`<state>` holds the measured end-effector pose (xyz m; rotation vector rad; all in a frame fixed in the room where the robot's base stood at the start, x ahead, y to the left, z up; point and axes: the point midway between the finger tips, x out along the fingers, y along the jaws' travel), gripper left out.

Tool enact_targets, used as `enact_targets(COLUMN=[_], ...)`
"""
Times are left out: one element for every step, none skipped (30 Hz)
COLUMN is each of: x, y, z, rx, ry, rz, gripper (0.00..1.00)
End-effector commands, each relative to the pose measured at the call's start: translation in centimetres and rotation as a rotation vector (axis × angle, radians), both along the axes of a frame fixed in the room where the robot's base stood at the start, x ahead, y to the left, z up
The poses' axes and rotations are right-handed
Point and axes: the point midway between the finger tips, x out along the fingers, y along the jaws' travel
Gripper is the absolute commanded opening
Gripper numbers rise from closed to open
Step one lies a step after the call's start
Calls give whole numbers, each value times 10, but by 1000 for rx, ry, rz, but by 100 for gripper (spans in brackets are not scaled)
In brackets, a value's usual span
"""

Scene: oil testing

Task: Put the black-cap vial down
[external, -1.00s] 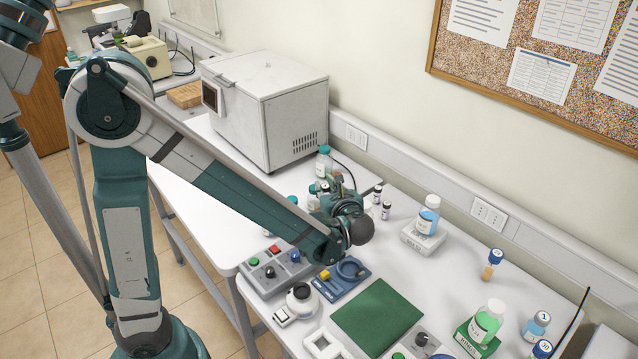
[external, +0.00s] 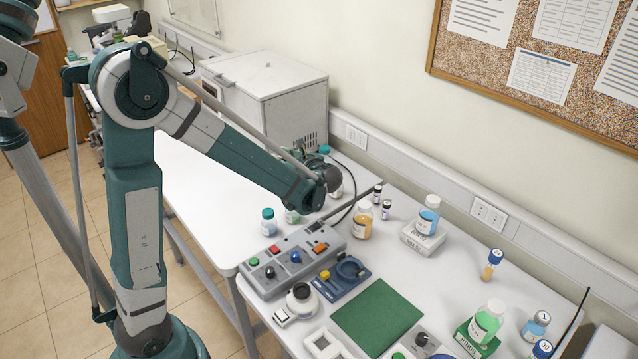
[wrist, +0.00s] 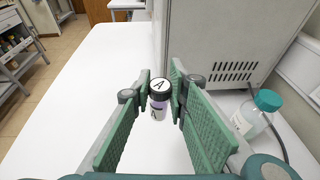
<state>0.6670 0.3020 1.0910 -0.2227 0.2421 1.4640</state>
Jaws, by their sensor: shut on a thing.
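The black-cap vial (wrist: 159,105) has a white "A" on its cap and a white and violet body. In the wrist view it stands upright between the green finger pads of my gripper (wrist: 161,88), which is shut on it. White table surface lies behind and around it. I cannot tell whether its bottom touches the table. In the external view the vial is hidden behind my arm, whose wrist is above the table in front of the grey oven.
The oven (external: 276,95) stands close behind; its side (wrist: 215,50) fills the wrist view's upper right. A teal-cap bottle (wrist: 258,112) stands at right. Teal-cap (external: 269,222) and amber (external: 362,222) bottles and small dark-cap vials (external: 386,210) stand nearby. The table left of the oven is clear.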

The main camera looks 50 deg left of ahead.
Motion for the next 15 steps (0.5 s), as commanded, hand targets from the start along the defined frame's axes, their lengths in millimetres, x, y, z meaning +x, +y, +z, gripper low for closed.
enact_targets(x=[-3, -4, -6, -8, -9, -12, -13, -15, -17, -19, -20, -22, -24, -25, -28], y=[14, 20, 29, 36, 43, 52, 58, 64, 73, 78, 84, 92, 98, 103, 111], z=[0, 0, -1, -1, -1, -1, -1, -2, -2, -2, -2, -3, -3, -3, -4], rx=[0, 0, 0, 0, 0, 0, 0, 0, 0, 0, 0, 0, 0, 0, 0], ry=[0, 0, -1, 0, -1, 0, 0, -1, -1, -1, -1, -1, -1, 0, -1], rz=[19, 26, 39, 47, 55, 66, 74, 82, 92, 100, 106, 115, 122, 128, 136], gripper=[7, 7, 7, 7, 7, 7, 7, 7, 7, 7, 7, 7, 7, 7, 7])
